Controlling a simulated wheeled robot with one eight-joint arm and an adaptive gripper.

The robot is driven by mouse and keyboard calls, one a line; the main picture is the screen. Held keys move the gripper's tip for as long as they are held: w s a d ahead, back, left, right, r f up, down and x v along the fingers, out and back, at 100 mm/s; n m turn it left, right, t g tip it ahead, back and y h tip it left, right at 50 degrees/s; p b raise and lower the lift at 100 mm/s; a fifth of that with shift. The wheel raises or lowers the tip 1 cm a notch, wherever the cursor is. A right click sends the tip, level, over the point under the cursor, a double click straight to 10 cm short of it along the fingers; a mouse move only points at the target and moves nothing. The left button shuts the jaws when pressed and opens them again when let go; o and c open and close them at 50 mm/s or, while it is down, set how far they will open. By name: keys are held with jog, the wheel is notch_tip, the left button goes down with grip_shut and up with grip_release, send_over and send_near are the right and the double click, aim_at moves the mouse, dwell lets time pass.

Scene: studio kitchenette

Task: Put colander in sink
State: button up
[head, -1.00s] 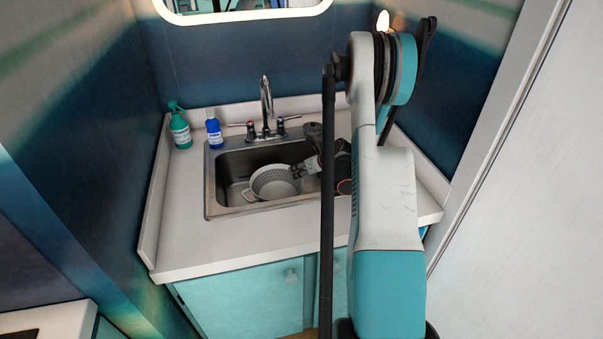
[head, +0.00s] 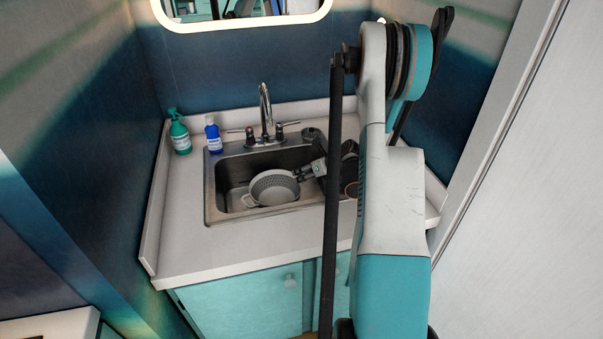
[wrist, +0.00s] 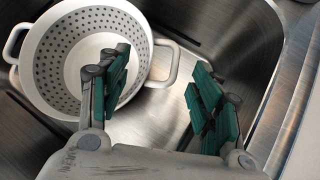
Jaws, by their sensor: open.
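The white colander (head: 272,188) with grey holes sits inside the steel sink (head: 226,203), tilted, toward the left-middle of the basin. In the wrist view the colander (wrist: 52,62) is at the upper left, with a loop handle on each side. My gripper (head: 303,174) is at the colander's right side in the head view. In the wrist view my gripper (wrist: 160,95) has its green-padded fingers spread wide. The left finger overlaps the colander's bowl and the right finger is over bare sink. Nothing is between the fingertips except part of the handle behind them; contact cannot be told.
A chrome faucet (head: 265,112) stands behind the sink. A green spray bottle (head: 179,133) and a blue bottle (head: 213,135) stand at the back left of the counter (head: 190,245). The counter's front and left are clear. My arm hides the sink's right end.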

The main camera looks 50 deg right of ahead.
jog(key=p+v, duration=0.1)
jog(key=v, duration=0.6)
jog(key=shift+p, duration=0.35)
jog(key=shift+a, duration=0.1)
